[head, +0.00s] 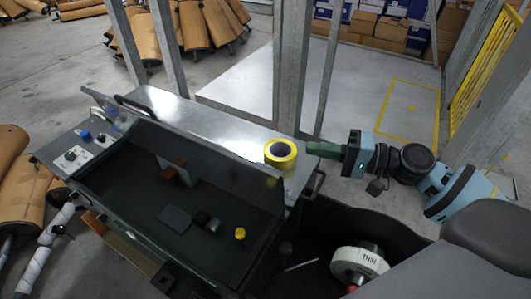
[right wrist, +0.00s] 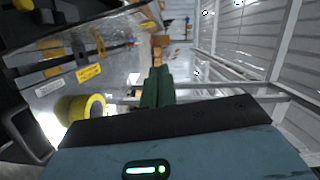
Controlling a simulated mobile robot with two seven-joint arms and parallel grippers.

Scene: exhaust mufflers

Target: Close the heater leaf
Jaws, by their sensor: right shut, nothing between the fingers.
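The heater (head: 100,200) is a long, dark, open box on the metal bench. What looks like its leaf (head: 232,172) is a long dark panel standing raised along the box's far side, so the inside shows. My right gripper (head: 310,149) has green fingers and is shut and empty. It is apart from the leaf, to the right of its right end, just beyond a yellow tape roll (head: 281,153). The right wrist view shows the closed fingers (right wrist: 157,80) with the tape roll (right wrist: 80,108) at their left. My left gripper is not in view.
A yellow knob (head: 240,234) and small dark blocks lie inside the box. A control panel (head: 84,148) is at the bench's left end. A grey metal post (head: 291,70) rises close behind the right gripper. A white roll (head: 358,260) sits in a dark bin at lower right.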

